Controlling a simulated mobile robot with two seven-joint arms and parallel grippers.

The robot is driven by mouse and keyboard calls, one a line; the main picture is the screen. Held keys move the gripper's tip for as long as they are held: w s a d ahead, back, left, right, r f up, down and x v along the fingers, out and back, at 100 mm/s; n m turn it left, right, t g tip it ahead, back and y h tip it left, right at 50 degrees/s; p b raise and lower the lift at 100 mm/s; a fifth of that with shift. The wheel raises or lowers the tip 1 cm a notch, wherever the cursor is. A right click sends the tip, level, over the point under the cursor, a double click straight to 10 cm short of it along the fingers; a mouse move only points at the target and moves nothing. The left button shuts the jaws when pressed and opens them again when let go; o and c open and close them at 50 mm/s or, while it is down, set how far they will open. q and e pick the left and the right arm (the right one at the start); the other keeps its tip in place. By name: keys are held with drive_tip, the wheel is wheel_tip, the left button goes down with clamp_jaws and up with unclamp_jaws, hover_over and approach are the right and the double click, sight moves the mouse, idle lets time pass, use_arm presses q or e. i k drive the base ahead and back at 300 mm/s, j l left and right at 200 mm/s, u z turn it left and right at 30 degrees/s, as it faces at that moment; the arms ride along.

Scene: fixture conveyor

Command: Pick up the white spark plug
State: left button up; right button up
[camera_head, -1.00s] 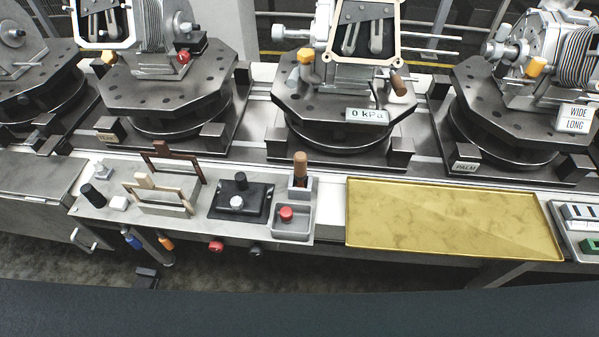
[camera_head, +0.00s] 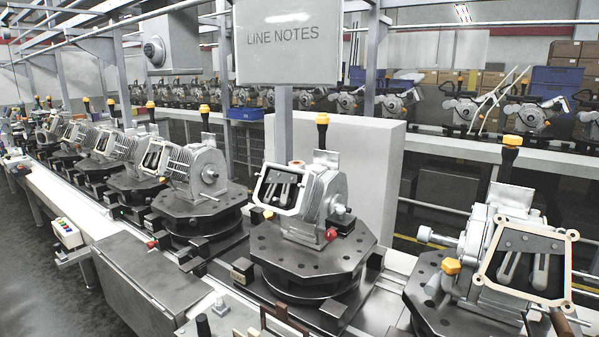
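I cannot make out a white spark plug for certain in this view. Neither of my grippers is in view.
The line of engines runs back to the left. A grey cabinet top (camera_head: 150,275) is at the lower left, beside the bench edge with a small pale block (camera_head: 219,303) and a black knob (camera_head: 203,325). A "LINE NOTES" board (camera_head: 290,42) hangs above. Open floor (camera_head: 50,275) lies left.

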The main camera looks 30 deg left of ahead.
sight(220, 303)
drive_tip(key=u, duration=1.5)
drive_tip(key=i+j, duration=0.2)
drive_tip(key=j, duration=0.15)
drive_tip(key=i+j+z, duration=0.1)
drive_tip(key=j, duration=0.2)
drive_tip(key=i+j, duration=0.25)
drive_tip(key=i+j+z, duration=0.1)
drive_tip(key=j, duration=0.35)
drive_tip(key=i+j, duration=0.2)
drive_tip(key=j, duration=0.15)
drive_tip(key=i+j+z, duration=0.1)
drive_tip(key=j, duration=0.25)
drive_tip(key=i+j, duration=0.2)
drive_tip(key=j, duration=0.15)
drive_tip(key=z, duration=0.05)
